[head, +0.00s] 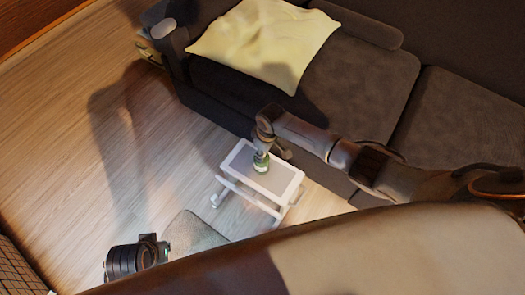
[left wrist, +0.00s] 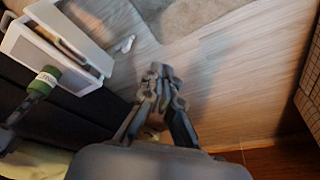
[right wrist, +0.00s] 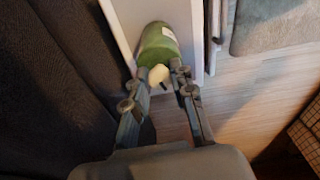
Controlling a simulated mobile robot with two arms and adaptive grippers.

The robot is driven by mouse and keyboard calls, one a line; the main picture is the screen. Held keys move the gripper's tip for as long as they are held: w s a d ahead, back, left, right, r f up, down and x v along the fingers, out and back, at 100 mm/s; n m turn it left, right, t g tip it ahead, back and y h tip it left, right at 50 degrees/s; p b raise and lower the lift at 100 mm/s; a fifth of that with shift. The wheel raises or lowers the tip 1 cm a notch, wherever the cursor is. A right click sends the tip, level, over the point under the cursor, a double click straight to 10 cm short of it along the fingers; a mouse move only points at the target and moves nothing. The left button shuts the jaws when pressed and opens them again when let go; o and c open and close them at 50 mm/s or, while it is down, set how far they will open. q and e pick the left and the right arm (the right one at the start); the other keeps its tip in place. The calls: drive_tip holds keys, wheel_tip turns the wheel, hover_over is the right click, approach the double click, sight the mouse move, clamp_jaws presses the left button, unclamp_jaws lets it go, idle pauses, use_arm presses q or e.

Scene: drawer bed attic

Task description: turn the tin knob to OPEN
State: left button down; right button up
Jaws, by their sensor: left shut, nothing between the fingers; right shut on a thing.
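The green tin (head: 261,162) stands on a small white table (head: 292,184) beside the sofa. It also shows in the left wrist view (left wrist: 44,84), with a pale label on its side. In the right wrist view, a pale knob (right wrist: 158,75) is at the near end of the tin (right wrist: 157,45). My right gripper (right wrist: 159,76) is shut on the knob, with one finger on each side. Any mark on the knob is too small to read. My left gripper (left wrist: 162,74) is shut and empty, well apart from the tin, over the floor.
A dark sofa (head: 360,75) with a yellow pillow (head: 262,42) borders the small table. A grey rug (head: 196,236) lies near the table. The wooden floor (head: 65,165) is clear at the left. A woven box or basket (head: 18,268) is at the lower left.

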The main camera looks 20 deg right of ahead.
use_arm(q)
drive_tip(key=shift+s+f, duration=0.15)
drive_tip(key=shift+f, duration=0.45)
